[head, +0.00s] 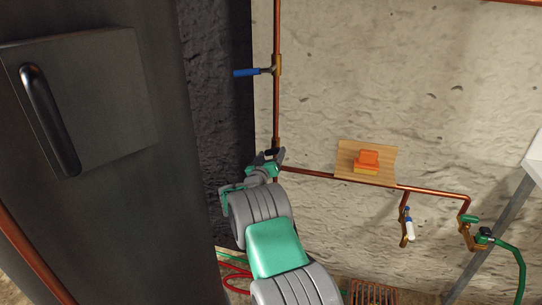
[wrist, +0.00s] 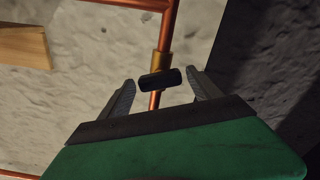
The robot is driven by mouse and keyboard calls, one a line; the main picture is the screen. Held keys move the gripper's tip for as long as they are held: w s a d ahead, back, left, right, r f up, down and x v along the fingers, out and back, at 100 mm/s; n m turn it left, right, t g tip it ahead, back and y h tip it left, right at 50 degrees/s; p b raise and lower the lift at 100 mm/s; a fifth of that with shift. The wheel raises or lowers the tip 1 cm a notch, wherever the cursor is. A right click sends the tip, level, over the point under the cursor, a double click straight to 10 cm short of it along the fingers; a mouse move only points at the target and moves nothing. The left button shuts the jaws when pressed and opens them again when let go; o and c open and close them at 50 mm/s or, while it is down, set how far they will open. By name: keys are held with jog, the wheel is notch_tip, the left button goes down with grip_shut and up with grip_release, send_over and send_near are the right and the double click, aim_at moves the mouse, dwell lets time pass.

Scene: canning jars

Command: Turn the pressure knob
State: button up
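The pressure knob is a small black bar-shaped handle (wrist: 160,79) on a brass fitting (wrist: 161,64) of a copper pipe in the wrist view. In the head view the knob (head: 270,151) shows as a small dark piece at the pipe's lower end, partly hidden by my gripper. My gripper (head: 267,161) is open, with its fingers spread to either side of the knob. In the wrist view my gripper (wrist: 161,80) frames the knob between its fingertips, with gaps on both sides. I cannot tell whether the tips reach past the knob.
A blue-handled valve (head: 249,72) sits higher on the pipe. A wooden shelf (head: 348,150) with an orange block (head: 367,159) is to the right. A white-and-blue tap (head: 409,227) and a green hose (head: 519,262) are farther right. A dark cabinet (head: 115,200) stands left.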

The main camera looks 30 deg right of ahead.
jog(key=c, duration=1.2)
jog(key=shift+o, duration=0.2)
jog(key=shift+f+m+b, duration=0.2)
jog(key=shift+m+b, duration=0.1)
jog(key=shift+b, duration=0.45)
jog(key=m+b, duration=0.1)
jog(key=b, duration=0.2)
jog(key=shift+f+m+b, duration=0.2)
jog(key=shift+m+b, duration=0.1)
jog(key=shift+b, duration=0.05)
jog(key=m+b, duration=0.8)
jog(key=b, duration=0.6)
jog(key=m+b, duration=0.1)
jog(key=b, duration=0.1)
jog(key=m+b, duration=0.2)
jog(key=shift+r, duration=0.35)
